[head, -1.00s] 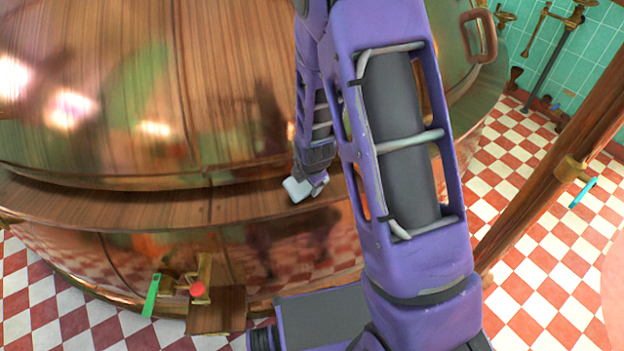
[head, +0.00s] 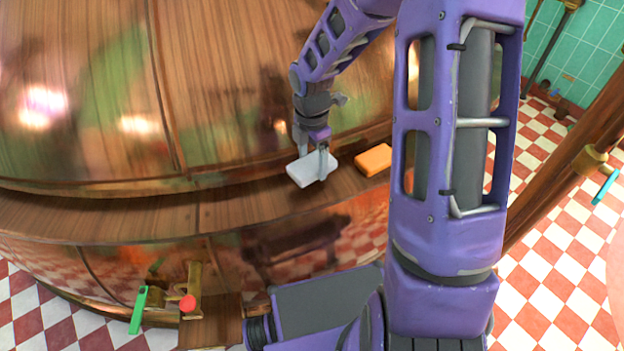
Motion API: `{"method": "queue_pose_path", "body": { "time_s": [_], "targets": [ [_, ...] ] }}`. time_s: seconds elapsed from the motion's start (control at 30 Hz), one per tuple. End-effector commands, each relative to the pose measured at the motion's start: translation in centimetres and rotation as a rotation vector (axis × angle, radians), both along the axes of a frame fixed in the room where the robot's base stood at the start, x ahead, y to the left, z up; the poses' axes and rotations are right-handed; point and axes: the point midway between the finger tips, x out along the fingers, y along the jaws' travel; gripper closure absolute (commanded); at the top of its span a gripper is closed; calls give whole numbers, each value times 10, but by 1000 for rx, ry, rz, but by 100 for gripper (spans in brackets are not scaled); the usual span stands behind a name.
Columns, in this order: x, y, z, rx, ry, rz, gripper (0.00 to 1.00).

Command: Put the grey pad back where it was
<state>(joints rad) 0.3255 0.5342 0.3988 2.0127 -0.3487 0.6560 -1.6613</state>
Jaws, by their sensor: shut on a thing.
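The grey pad (head: 305,172) is a pale, flat block at the wooden ledge around the copper kettle. My gripper (head: 313,172) reaches down from above with its fingers at the pad, shut on it. The pad is slightly tilted in the picture. I cannot tell whether its underside touches the ledge.
An orange pad (head: 374,160) lies on the ledge (head: 110,221) to the right of the grey pad. The large copper kettle (head: 240,80) rises behind the ledge. Below are a tap with a red knob (head: 187,303) and a green handle (head: 138,310). The ledge's left stretch is clear.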

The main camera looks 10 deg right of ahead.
Motion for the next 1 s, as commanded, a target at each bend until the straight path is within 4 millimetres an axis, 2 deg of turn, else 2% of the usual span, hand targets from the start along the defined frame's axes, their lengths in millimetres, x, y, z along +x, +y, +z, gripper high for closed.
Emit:
{"method": "queue_pose_path", "body": {
  "time_s": [0.03,0.27,0.47,0.8,0.83,0.9,1.0],
  "targets": [
    [-1,0,-11,0,2,0,64],
    [0,0,-29,0,1,1,64],
    [0,0,-57,1,0,0,64],
    [0,0,-60,0,-1,-1,64],
    [0,0,-59,0,-1,-1,14],
    [0,0,-59,0,-1,-1,2],
    [0,0,-59,0,-1,-1,0]
  ]
}}
